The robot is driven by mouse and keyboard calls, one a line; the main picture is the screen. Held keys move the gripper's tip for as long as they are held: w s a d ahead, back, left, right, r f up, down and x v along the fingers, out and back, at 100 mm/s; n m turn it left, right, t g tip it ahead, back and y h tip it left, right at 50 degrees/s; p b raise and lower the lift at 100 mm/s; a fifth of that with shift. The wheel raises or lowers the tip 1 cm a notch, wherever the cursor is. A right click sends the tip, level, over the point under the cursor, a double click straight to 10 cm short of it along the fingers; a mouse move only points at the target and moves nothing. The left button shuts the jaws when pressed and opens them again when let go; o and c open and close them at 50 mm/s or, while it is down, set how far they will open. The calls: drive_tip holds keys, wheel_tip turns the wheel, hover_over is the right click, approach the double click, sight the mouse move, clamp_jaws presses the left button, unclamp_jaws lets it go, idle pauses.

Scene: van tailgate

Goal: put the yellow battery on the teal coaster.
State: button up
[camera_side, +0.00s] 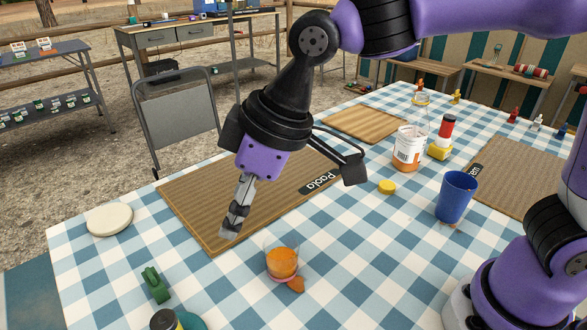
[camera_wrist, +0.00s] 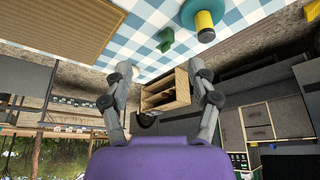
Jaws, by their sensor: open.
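The yellow battery (camera_wrist: 204,21) is a yellow cylinder with a dark end. In the wrist view it stands upright over the teal coaster (camera_wrist: 188,14), its foot apparently on the coaster. In the side view the battery's dark top (camera_side: 164,319) and part of the teal coaster (camera_side: 194,322) show at the bottom edge; the battery's foot is cut off. My gripper (camera_side: 230,232) hangs tilted above the table, apart from the battery. Its fingers are spread and empty in the wrist view (camera_wrist: 165,72).
A green object (camera_side: 156,286) and a cup with orange contents (camera_side: 282,263) stand near my gripper. A cream disc (camera_side: 110,220) lies at the left corner. A brown mat (camera_side: 195,210) lies behind.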

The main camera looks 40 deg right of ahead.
drive_tip(key=s+d+m+t+h, duration=0.1)
drive_tip(key=s+d+m, duration=0.3)
drive_tip(key=d, duration=0.7)
drive_tip(key=s+d+m+t+h, duration=0.1)
drive_tip(key=s+d+m, duration=0.3)
drive_tip(key=d, duration=0.6)
drive_tip(key=shift+s+d+f+m+h, duration=0.15)
drive_tip(key=shift+s+d+m+h, duration=0.2)
drive_tip(key=shift+h, duration=0.25)
